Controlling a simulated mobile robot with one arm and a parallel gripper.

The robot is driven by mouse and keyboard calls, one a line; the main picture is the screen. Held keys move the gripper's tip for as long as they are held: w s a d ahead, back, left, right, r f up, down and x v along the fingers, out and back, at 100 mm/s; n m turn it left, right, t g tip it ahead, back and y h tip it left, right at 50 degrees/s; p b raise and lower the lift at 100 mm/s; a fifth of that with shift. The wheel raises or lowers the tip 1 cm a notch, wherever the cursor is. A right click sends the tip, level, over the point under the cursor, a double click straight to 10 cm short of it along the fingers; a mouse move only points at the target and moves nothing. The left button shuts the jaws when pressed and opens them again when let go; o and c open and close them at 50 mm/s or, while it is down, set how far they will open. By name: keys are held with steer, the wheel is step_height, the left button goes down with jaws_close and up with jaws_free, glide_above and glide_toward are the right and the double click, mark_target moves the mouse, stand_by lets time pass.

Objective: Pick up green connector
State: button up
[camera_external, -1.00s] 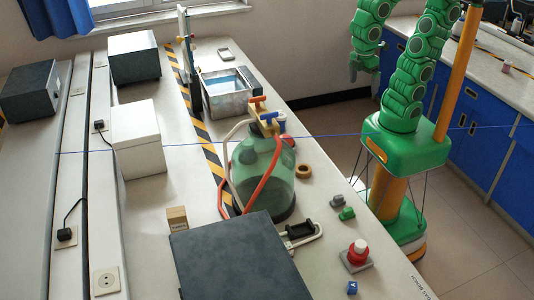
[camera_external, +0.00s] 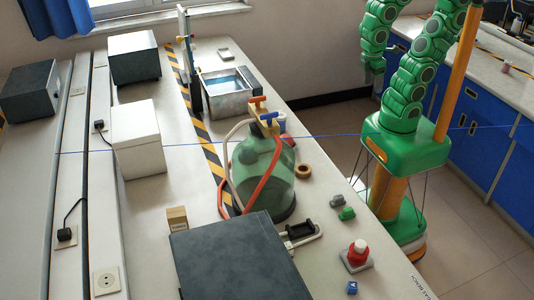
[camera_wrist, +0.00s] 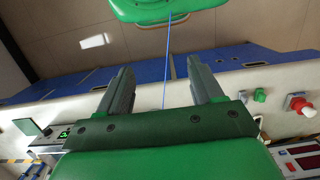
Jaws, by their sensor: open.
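The green connector (camera_external: 347,213) lies on the bench near its right edge, just below a small grey connector (camera_external: 337,201). In the wrist view the green connector (camera_wrist: 260,95) shows small, to the right of my gripper. My gripper (camera_wrist: 160,75) is open and empty there, with its two grey fingers apart. In the external view my gripper (camera_external: 372,78) hangs above the floor beyond the bench's right side, well behind the connector. It is far from the connector and touches nothing that I can see.
A red knob on a grey base (camera_external: 357,255) and a small blue block (camera_external: 352,287) sit near the connector. A green glass bottle (camera_external: 265,172) with red and white hoses stands to its left. A brown ring (camera_external: 303,171) lies farther back.

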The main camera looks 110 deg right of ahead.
mark_target(348, 209)
steer(key=w+a+f+m+g+y, duration=0.1)
steer(key=w+a+f+m+y, duration=0.25)
steer(key=w+a, duration=0.5)
steer(key=w+a+f+m+y, duration=0.3)
steer(key=w+a+f+y, duration=0.25)
steer(key=a, duration=0.65)
steer(key=w+a+f+m+t+y, duration=0.1)
steer(key=w+f+m, duration=0.2)
steer(key=w+f, duration=0.1)
steer(key=w+a+f+m+t+y, duration=0.1)
steer(key=w+f+m, duration=0.3)
steer(key=w+a+f+m+y, duration=0.1)
steer(key=w+f+m, duration=0.3)
steer(key=shift+w+a+f+m+t, duration=0.1)
steer(key=shift+a+f+m+t, duration=0.2)
steer(key=shift+t, duration=0.1)
steer(key=shift+x, duration=3.9)
steer(key=shift+r, duration=0.2)
steer(key=shift+c, duration=0.2)
steer(key=c, duration=1.1)
